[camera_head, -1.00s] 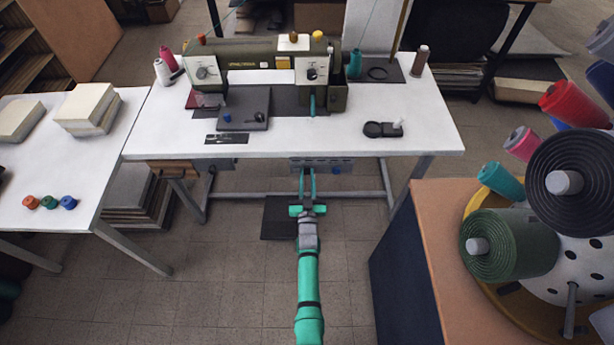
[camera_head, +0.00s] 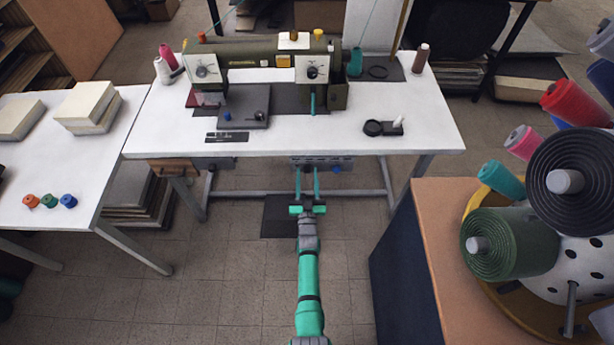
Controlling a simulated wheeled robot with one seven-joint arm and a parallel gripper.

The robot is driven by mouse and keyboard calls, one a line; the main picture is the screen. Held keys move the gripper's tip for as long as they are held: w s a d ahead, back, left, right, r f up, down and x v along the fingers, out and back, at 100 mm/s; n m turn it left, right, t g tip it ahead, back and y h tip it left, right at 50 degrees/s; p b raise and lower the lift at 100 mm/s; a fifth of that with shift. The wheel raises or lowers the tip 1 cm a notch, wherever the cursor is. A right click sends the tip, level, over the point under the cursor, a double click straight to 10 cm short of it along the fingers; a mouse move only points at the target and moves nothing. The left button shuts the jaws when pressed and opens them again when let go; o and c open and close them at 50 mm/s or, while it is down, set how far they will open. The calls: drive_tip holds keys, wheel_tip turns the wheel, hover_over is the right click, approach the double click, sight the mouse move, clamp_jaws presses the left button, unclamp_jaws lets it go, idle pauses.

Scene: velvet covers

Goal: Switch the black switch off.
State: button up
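A narrow grey panel (camera_head: 328,161) with small controls is mounted under the front edge of the white table. One blue control (camera_head: 337,168) shows on it. The black switch cannot be made out clearly at this size; part of the panel lies behind my fingers. My gripper (camera_head: 307,178) is in front of and below the panel, with its two teal fingers spread apart and pointing at it. Nothing shows between the fingers. Whether the fingertips touch the panel cannot be told.
The white table (camera_head: 290,143) carries a sewing machine (camera_head: 250,62) and thread spools. Its metal legs and a crossbar stand around the space below. A wooden-topped cabinet (camera_head: 440,230) is at the right. A second white table (camera_head: 60,165) is at the left. Floor between is mostly clear.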

drive_tip(key=v, duration=1)
drive_tip(key=shift+s, duration=0.4)
drive_tip(key=shift+a+f, duration=0.1)
drive_tip(key=s+a+r+g, duration=0.1)
drive_tip(key=s+a, duration=0.1)
drive_tip(key=s, duration=0.9)
drive_tip(key=s+a+r+g, duration=0.1)
drive_tip(key=s+a+r, duration=0.1)
drive_tip(key=s, duration=1)
drive_tip(key=s+r+g+y, duration=0.1)
drive_tip(key=s+r+g, duration=0.2)
drive_tip(key=s+r, duration=1.4)
drive_tip(key=shift+s+a+r+n, duration=0.2)
drive_tip(key=shift+a+r+n, duration=0.25)
drive_tip(key=shift+r, duration=0.2)
drive_tip(key=shift+c, duration=0.6)
